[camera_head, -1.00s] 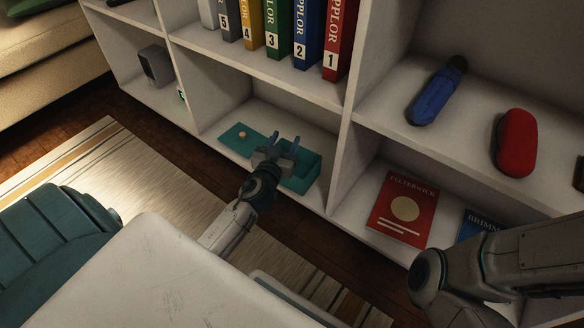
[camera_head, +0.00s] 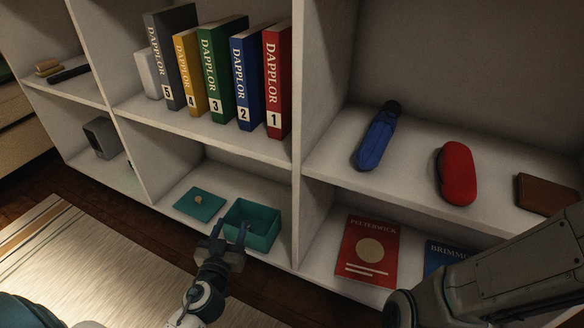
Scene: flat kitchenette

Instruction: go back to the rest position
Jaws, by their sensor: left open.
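My left gripper (camera_head: 229,239) is open and empty in front of the lower middle shelf compartment. A flat teal lid (camera_head: 199,203) with a small tan knob lies just left of the box on the shelf. My right arm (camera_head: 500,280) comes in at the lower right; its gripper is out of view.
A white shelf unit (camera_head: 297,215) fills the view. Numbered binders (camera_head: 238,80) stand above the box. A blue umbrella (camera_head: 376,140), a red case (camera_head: 456,173) and a brown wallet (camera_head: 546,194) lie at right. A red book (camera_head: 368,252) lies below. Striped rug (camera_head: 75,262) covers the floor at left.

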